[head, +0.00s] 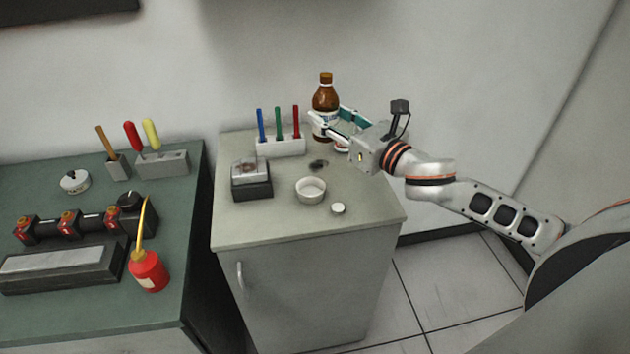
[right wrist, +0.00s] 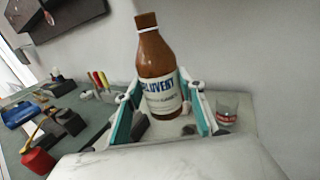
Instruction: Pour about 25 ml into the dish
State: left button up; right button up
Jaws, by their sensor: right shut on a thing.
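A brown bottle (head: 325,97) with a white label stands upright at the back right of the grey cabinet top; I cannot tell if its base touches the surface. My right gripper (head: 328,119) is shut on its label part, one finger on each side. In the right wrist view the bottle (right wrist: 157,60) shows upright between the teal fingers (right wrist: 160,96). The white round dish (head: 311,189) sits near the middle of the cabinet top, in front of the bottle, and looks empty. My left gripper is not in view.
A marker stand (head: 280,146), a dark box with a clear top (head: 251,180) and a small white disc (head: 338,208) share the cabinet top. A dark patch (head: 318,164) lies behind the dish. The green bench (head: 185,265) is left.

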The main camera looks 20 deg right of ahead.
pick_arm(q)
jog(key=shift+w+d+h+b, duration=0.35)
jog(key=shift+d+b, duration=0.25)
jog(key=shift+b, duration=0.25)
pick_arm(e)
jog(key=s+a+f+n+g+y, duration=0.4)
jog(key=a+f+y, duration=0.3)
jog(key=a+f, duration=0.3)
jog(key=shift+s+f+n+y, duration=0.35)
jog(key=shift+f+n+y, duration=0.05)
jog(key=shift+f+n, duration=0.55)
